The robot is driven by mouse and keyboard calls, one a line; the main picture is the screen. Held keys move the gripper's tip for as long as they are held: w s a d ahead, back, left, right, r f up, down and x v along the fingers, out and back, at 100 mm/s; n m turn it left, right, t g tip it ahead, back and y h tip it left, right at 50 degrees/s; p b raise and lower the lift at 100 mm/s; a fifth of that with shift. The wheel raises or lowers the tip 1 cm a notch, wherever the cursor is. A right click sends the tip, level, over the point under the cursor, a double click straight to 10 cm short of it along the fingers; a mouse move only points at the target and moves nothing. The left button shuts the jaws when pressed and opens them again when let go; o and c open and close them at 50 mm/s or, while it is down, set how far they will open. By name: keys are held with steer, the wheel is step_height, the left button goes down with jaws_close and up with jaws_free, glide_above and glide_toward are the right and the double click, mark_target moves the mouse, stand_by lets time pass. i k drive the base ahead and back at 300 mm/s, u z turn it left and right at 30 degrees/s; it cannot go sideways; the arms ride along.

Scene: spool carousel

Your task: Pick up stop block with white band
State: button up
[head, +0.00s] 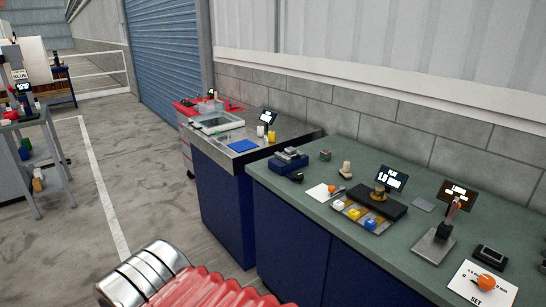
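A shallow tray (348,221) at the front edge of the green-topped bench holds several small coloured blocks. A pale white block (338,205) is at its left end, and a blue-and-yellow group and a blue-and-white block (370,224) lie to the right of it. The blocks are too small for me to tell which one is the stop block with the white band. My gripper is not in view.
The green bench (400,240) also holds a black platform with a brass part (379,191), small screens (391,178), a dark blue vise-like device (287,162), a press stand (433,247) and paper cards with orange knobs. Bare concrete floor (160,190) lies left of the benches.

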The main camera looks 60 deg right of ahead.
mark_target(290, 152)
steer(key=z, duration=0.15)
steer(key=i, duration=1.5)
steer(key=z, duration=0.4)
steer(key=i, duration=0.7)
steer(key=z, duration=0.55)
steer(key=i, duration=0.65)
steer(key=z, duration=1.1)
steer(key=i, duration=0.9)
steer(key=z, duration=0.6)
